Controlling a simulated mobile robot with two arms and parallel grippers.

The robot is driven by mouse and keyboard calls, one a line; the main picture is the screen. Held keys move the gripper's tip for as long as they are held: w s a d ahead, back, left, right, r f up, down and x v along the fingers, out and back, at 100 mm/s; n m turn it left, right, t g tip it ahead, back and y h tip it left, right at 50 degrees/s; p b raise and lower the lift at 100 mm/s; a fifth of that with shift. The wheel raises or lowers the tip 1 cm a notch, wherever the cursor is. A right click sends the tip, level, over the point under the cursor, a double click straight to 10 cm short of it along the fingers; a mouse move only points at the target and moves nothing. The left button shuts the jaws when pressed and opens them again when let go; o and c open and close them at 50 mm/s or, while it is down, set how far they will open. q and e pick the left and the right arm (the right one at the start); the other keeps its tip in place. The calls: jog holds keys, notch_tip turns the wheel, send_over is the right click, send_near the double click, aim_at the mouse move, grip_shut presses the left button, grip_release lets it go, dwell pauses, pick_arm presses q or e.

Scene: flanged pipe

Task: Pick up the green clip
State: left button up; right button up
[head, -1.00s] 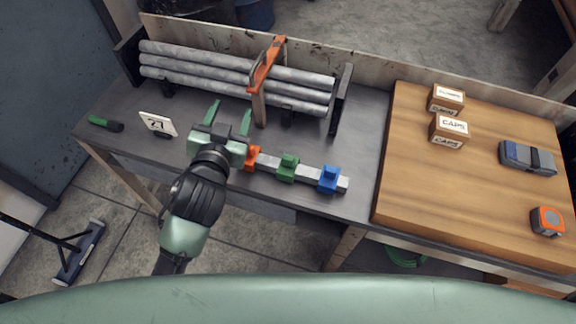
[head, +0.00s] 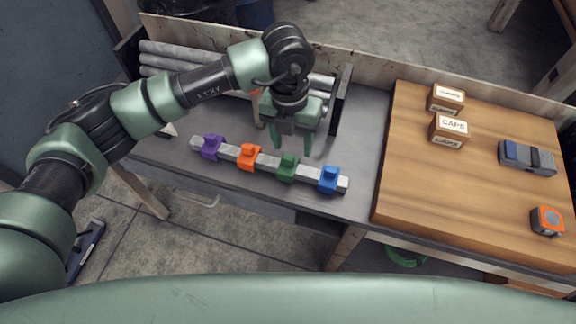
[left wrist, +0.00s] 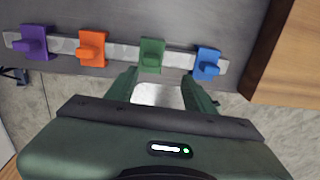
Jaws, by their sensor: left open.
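The green clip (head: 287,168) sits on a grey bar (head: 267,161) on the workbench, between an orange clip (head: 248,156) and a blue clip (head: 329,179). A purple clip (head: 211,147) is at the bar's left end. My left gripper (head: 293,146) is open and empty, with its fingers pointing down just behind the green clip in the head view. In the left wrist view, the green clip (left wrist: 152,55) lies just beyond the two spread fingers (left wrist: 165,80), apart from them. My right gripper is not in view.
Grey pipes (head: 160,58) lie in a rack at the bench's back, partly hidden by my left arm. A wooden board (head: 430,190) on the right holds two small boxes (head: 449,131), a grey-blue case (head: 527,157) and an orange tape measure (head: 547,221). Bare bench lies right of the bar.

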aim_at(288, 158)
pick_arm(q)
jog(key=shift+w+a+f+y, duration=0.4)
jog(key=shift+a+f, duration=0.15)
jog(key=shift+a, duration=0.1)
jog(key=f+p, duration=0.1)
jog(key=f, duration=0.1)
jog(key=f+p, duration=0.1)
jog(key=f, duration=0.2)
jog(key=shift+d+f, duration=0.2)
jog(key=shift+f, duration=0.55)
grip_shut()
